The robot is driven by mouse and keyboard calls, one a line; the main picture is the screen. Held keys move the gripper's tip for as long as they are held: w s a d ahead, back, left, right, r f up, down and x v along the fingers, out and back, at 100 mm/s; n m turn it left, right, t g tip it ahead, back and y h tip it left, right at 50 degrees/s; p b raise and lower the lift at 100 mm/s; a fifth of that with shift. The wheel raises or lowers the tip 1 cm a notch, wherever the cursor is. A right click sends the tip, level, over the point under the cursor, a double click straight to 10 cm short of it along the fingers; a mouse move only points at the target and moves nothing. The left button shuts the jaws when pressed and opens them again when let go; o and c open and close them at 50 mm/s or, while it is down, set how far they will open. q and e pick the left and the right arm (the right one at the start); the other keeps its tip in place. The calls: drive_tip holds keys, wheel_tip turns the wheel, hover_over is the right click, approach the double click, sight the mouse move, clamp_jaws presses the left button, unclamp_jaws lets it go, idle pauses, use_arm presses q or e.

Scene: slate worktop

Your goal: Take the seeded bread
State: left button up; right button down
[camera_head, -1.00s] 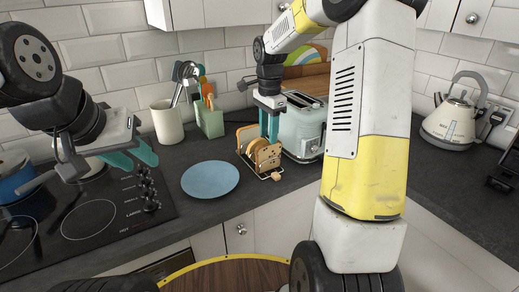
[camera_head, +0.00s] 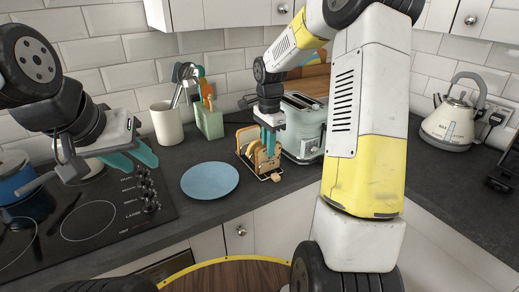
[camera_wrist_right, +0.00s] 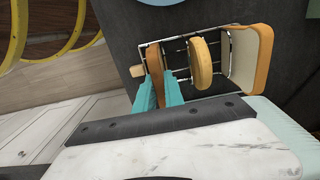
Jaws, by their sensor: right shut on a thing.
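The seeded bread (camera_head: 267,164) is a speckled slice at the front end of a wire toast rack on the worktop. In the right wrist view the slice (camera_wrist_right: 154,62) stands upright between my right fingers. My right gripper (camera_head: 270,148) points down into the rack and is shut on this slice; its teal fingers (camera_wrist_right: 158,88) hide part of it. The slice is still within the rack. My left gripper (camera_head: 140,160) is open and empty above the hob's right side.
Two other bread slices stand in the rack, a thick one (camera_wrist_right: 201,62) in the middle and a pale-faced one (camera_wrist_right: 250,57) at the far end. A blue plate (camera_head: 210,181) lies left of the rack. A toaster (camera_head: 303,130) stands close behind it on the right.

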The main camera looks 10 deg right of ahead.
wheel_tip(320, 180, up, 19)
idle(0.9)
